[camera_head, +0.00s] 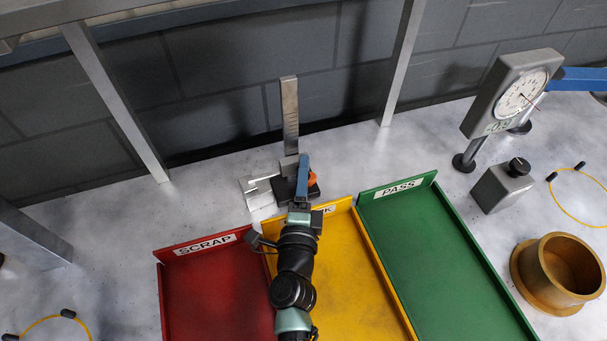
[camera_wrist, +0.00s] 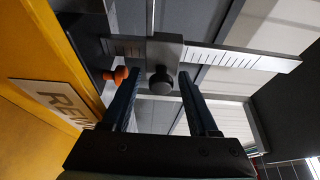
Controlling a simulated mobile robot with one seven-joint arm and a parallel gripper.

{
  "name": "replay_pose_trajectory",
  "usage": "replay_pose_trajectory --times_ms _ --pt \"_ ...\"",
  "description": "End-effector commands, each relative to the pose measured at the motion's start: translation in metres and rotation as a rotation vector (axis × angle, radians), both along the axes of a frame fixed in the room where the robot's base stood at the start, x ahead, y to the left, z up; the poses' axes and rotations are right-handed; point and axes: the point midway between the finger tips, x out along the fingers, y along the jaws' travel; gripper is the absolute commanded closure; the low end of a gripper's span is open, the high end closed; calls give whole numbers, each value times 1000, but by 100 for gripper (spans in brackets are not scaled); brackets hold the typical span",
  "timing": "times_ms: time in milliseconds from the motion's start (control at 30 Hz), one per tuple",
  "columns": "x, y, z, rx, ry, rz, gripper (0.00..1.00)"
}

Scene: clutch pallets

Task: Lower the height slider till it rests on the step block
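The height gauge has a tall graduated metal column (camera_head: 290,112), standing upright near the back wall. In the wrist view the column (camera_wrist: 240,58) runs sideways across the top. The grey slider (camera_wrist: 165,48) sits on it with a round black knob (camera_wrist: 161,82). An orange knob (camera_wrist: 116,75) is left of the slider; orange also shows in the head view (camera_head: 312,179). A pale metal stepped piece (camera_head: 257,193), apparently the step block, lies left of the gauge foot. My gripper (camera_wrist: 158,77) is open, its blue fingers either side of the black knob, with gaps visible.
Red SCRAP (camera_head: 210,290), yellow (camera_head: 365,285) and green PASS (camera_head: 435,250) trays lie in front; my arm crosses the yellow one. A dial gauge (camera_head: 515,95), a grey box (camera_head: 502,187) and a brass cup (camera_head: 558,275) stand right. Metal posts (camera_head: 115,105) rise behind.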

Motion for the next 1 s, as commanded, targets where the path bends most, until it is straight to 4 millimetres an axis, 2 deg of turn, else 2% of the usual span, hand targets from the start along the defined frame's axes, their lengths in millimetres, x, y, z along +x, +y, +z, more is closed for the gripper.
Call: replay_pose_trajectory --times_ms 133,267,700,1000 --pt "0 0 1 0 2 0 37" --pt "0 0 11 0 1 0 37" --pt "0 0 80 0 -4 0 37" --pt "0 0 102 0 -5 0 37"
